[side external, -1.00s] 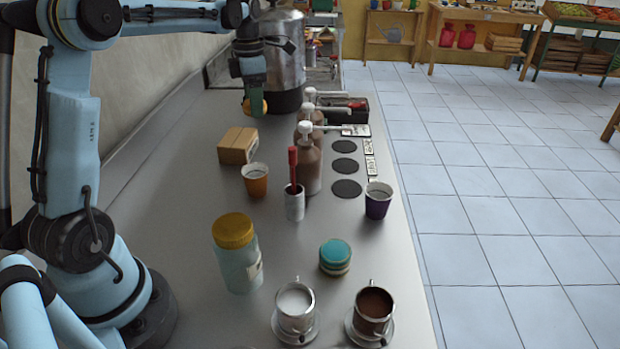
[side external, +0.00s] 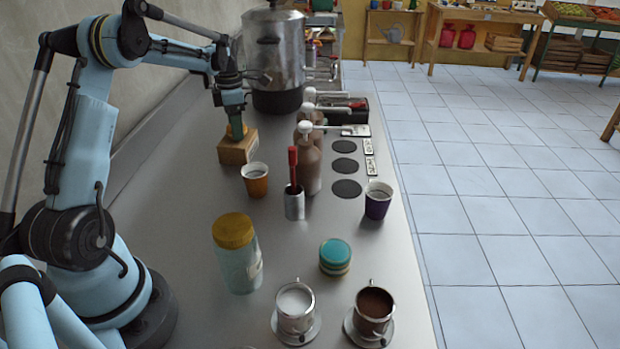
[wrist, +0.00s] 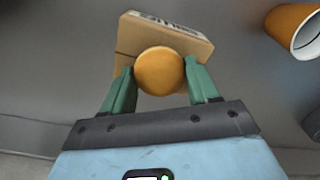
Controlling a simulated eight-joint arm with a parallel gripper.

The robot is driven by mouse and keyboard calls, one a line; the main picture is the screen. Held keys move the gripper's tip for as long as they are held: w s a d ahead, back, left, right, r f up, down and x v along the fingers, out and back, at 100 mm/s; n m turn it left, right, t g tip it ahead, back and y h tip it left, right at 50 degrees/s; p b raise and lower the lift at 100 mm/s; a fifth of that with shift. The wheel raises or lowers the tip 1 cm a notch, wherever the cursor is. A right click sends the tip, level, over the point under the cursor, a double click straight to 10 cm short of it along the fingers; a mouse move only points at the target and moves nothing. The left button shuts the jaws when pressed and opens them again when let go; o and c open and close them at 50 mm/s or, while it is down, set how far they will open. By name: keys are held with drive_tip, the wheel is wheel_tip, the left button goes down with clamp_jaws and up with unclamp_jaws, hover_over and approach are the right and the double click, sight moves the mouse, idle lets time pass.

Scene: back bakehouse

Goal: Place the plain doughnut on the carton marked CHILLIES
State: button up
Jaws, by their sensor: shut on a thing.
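The plain doughnut (wrist: 160,71) is golden brown and sits between the two green fingers of my gripper (wrist: 160,85) in the wrist view. My gripper is shut on it. In the side view my gripper (side external: 236,132) is right over the brown carton (side external: 238,152), and the doughnut shows as a small orange edge at the carton's top. The carton also shows behind the doughnut in the wrist view (wrist: 130,38). Its printed label is too slanted to read. I cannot tell whether the doughnut touches the carton.
An orange paper cup (side external: 256,182) stands just in front and right of the carton. Brown pump bottles (side external: 309,165) and a metal pot holding a red-handled tool (side external: 294,205) stand to the right. A large steel urn (side external: 274,60) stands behind. The counter left of the carton is clear.

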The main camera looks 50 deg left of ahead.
drive_tip(key=o, duration=0.8)
drive_tip(key=shift+f, duration=0.1)
wheel_tip(320, 180, up, 12)
drive_tip(key=d+r+m+t, duration=0.2)
drive_tip(key=d+r+m, duration=0.1)
drive_tip(key=d+m, duration=0.6)
drive_tip(key=s+d+f+m+t, duration=0.1)
drive_tip(key=s+d+f+m, duration=0.1)
drive_tip(key=d+m, duration=0.5)
drive_tip(key=s+d+f+m+t, duration=0.2)
drive_tip(key=s+d+f+m, duration=0.1)
drive_tip(key=s+d+m, duration=0.2)
drive_tip(key=s+d+f+m+t, duration=0.2)
drive_tip(key=s+d+m, duration=0.2)
drive_tip(key=d+m, duration=0.5)
drive_tip(key=shift+s+d+f+m, duration=0.15)
drive_tip(key=shift+s+d+m, duration=0.1)
drive_tip(key=shift+m, duration=0.55)
